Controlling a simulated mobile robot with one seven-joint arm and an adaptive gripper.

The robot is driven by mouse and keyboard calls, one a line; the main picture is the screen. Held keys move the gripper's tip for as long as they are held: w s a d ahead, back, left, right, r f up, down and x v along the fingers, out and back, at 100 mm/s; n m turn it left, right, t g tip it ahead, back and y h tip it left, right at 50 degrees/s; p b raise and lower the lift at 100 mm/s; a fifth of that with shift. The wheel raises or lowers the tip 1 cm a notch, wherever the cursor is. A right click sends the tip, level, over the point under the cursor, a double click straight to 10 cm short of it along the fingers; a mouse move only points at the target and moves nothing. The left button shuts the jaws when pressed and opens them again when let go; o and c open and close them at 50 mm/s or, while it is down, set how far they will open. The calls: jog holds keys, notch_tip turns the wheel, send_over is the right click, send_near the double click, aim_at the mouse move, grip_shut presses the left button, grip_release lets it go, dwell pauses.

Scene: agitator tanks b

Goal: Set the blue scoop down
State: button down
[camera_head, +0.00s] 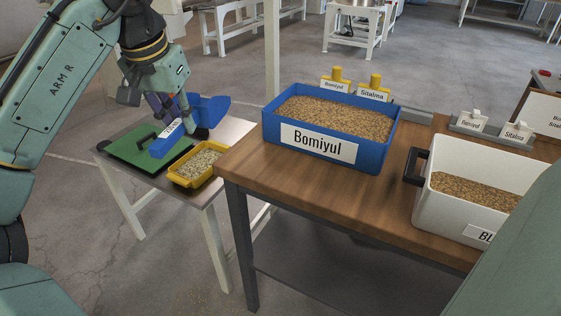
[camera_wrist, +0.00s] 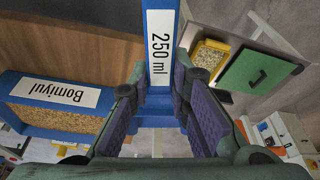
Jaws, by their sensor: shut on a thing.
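The blue scoop (camera_head: 208,108) is in my gripper (camera_head: 180,120), above the small metal side table (camera_head: 228,131) in the head view. Its bowl points to the right and its handle slants down to the left. In the wrist view the scoop's handle (camera_wrist: 160,48) carries a "250 ml" label and lies between the two purple-padded fingers of my gripper (camera_wrist: 160,105), which are shut on it. A green board (camera_head: 124,150) with a dark handle lies on the side table, below and left of the scoop. The gap between scoop and table is hard to judge.
A yellow tray (camera_head: 176,181) of pale pellets sits at the side table's front. On the wooden table (camera_head: 330,200) stand a blue "Bomiyul" bin (camera_head: 270,128) and a white bin (camera_head: 440,205), both holding grain. The side table's right part looks bare.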

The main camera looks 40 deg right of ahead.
jog(key=s+a+r+m, duration=0.1)
jog(key=s+r+m, duration=0.25)
jog(key=s, duration=1.35)
jog(key=w+d+f+p, duration=0.4)
jog(key=w+d, duration=0.5)
jog(key=d, duration=0.3)
jog(key=shift+d+f+n+g, duration=0.3)
jog(key=shift+f+n+g, duration=0.05)
jog(key=shift+g, duration=0.05)
jog(key=shift+f, duration=0.6)
jog(key=c, duration=1.5)
grip_release()
